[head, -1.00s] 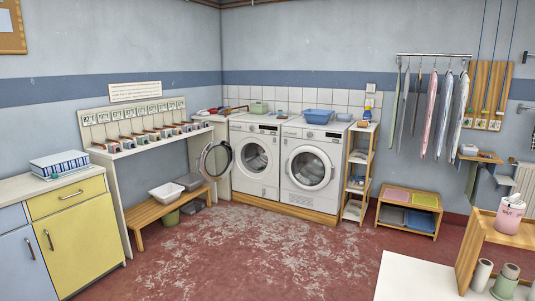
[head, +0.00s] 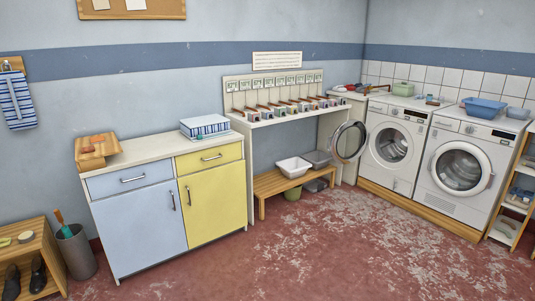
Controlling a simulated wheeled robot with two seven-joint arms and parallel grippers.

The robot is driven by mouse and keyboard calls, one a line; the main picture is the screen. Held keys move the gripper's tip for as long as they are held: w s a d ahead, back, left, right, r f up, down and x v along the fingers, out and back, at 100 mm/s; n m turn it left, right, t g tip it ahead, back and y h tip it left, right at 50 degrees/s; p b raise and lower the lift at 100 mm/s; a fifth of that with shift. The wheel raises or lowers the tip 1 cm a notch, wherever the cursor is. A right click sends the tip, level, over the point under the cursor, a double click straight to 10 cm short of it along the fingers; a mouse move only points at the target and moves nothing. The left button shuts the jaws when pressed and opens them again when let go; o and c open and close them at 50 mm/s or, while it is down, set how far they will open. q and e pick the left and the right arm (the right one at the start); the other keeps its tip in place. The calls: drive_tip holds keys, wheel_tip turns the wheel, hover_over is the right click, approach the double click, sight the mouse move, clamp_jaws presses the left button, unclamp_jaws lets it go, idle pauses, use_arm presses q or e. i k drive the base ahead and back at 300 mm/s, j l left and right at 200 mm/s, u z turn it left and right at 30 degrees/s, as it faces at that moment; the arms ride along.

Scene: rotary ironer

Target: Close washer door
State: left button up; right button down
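Two white front-loading machines stand side by side at the right on a wooden plinth. The left washer (head: 392,152) has its round door (head: 349,141) swung wide open to the left, with a dark rim and glass. The right washer (head: 465,165) has its door (head: 461,169) shut against its front. Neither of my grippers shows in the head view.
A low wooden bench (head: 268,182) with white and grey tubs (head: 293,167) stands left of the open door, below a shelf (head: 283,117). A blue and yellow cabinet (head: 138,220) is further left. The red floor (head: 300,250) in front is clear.

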sight(366, 139)
drive_tip(key=i+z, duration=0.15)
drive_tip(key=i, duration=0.35)
drive_tip(key=i+l+z, duration=0.15)
drive_tip(key=i, duration=0.3)
drive_tip(key=i+j+z, duration=0.15)
drive_tip(key=i, duration=0.35)
drive_tip(key=i+z, duration=0.15)
drive_tip(key=i, duration=0.35)
drive_tip(key=i+j+z, duration=0.15)
drive_tip(key=i, duration=0.3)
drive_tip(key=i+j+z, duration=0.15)
drive_tip(key=i+j, duration=0.15)
drive_tip(key=i, duration=0.15)
